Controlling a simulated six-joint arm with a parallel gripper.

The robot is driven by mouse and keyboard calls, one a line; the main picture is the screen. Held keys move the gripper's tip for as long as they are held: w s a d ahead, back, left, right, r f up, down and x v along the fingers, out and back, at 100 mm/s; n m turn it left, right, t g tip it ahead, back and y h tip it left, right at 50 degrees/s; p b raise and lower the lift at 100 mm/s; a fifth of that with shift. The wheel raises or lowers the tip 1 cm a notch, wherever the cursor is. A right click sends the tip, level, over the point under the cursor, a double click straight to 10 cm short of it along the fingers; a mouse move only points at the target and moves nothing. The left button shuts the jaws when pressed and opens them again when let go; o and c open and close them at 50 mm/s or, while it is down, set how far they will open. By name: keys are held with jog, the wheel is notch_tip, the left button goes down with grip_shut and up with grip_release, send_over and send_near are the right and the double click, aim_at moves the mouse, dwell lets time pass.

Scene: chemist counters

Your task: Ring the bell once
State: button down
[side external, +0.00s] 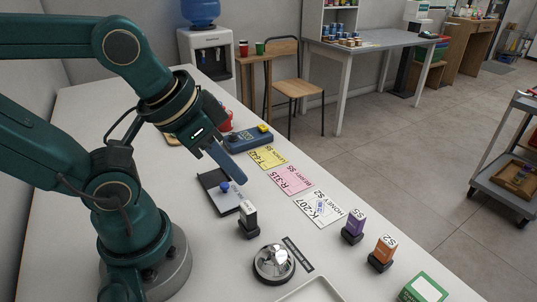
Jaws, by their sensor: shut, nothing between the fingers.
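The bell (274,262) is a round silver dome on a dark base, standing on the white counter near the bottom middle of the side external view. A dark label strip (298,254) lies just right of it. My gripper (236,174) is shut and empty, pointing down and to the right. It is up the picture from the bell and apart from it, over or near a dark tray (213,200) with a blue-topped item. I cannot tell its exact height above the counter.
A white-and-black stamp (248,220) stands between my gripper and the bell. Purple (354,226) and orange (382,253) stamps stand to the right. Yellow, pink and white cards (293,180) lie along the counter's edge. A pale tray (312,291) and green box (424,289) are at the bottom.

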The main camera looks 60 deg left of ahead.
jog(key=r+n+g+h, duration=0.2)
jog(key=n+g+h, duration=0.6)
jog(key=n, duration=1.4)
send_over(275, 249)
jog(key=s, duration=0.1)
jog(key=shift+w+a+f+n+h, duration=0.4)
jog(key=shift+w+a+f+n, duration=0.3)
jog(key=shift+a+f, duration=0.1)
jog(key=shift+f, duration=0.15)
jog(key=shift+f, duration=4.3)
jog(key=shift+f, duration=0.15)
